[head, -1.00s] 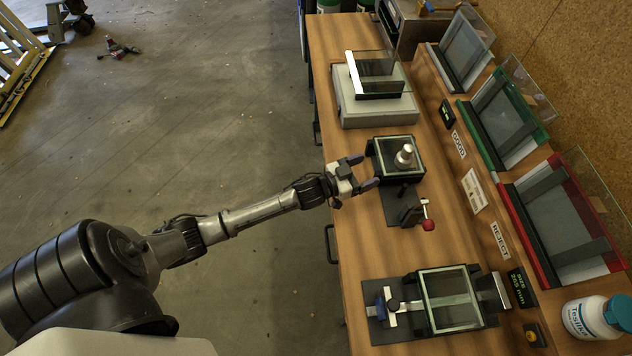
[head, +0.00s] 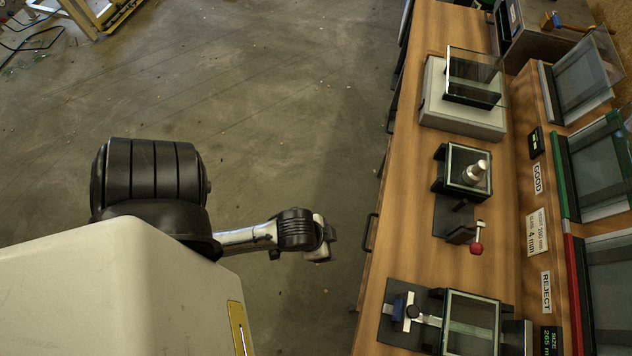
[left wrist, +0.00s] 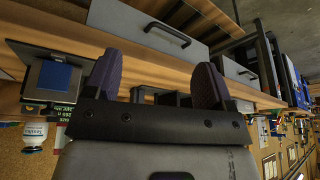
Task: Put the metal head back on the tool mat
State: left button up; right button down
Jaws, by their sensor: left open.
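The metal head (head: 475,172), a silver stepped cylinder, stands on the glass top of a small black-framed box (head: 446,183) on the bench. A dark flat mat (head: 444,212), which may be the tool mat, lies just in front of that box. A clamp-like tool with a red knob (head: 476,249) is on it. My left gripper (head: 326,240) is off the bench's left edge, well apart from the metal head. In the left wrist view its two purple-grey fingers (left wrist: 158,78) are spread with nothing between them. My right gripper is not in view.
A grey box with an upright glass pane (head: 463,117) stands behind on the bench. A second glass fixture (head: 470,322) is at the front. Green (head: 566,180) and red (head: 577,295) racks line the right side. Bare floor lies left of the bench, where a handle (head: 370,232) sticks out.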

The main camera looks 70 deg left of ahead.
pick_arm(q)
jog(key=shift+s+d+r+g, duration=0.1)
jog(key=shift+s+r+g, duration=0.1)
jog(key=shift+s, duration=0.35)
jog(key=shift+s+r+g, duration=0.1)
jog(key=shift+s+g, duration=0.1)
jog(key=shift+s, duration=0.35)
jog(key=shift+c, duration=1.3)
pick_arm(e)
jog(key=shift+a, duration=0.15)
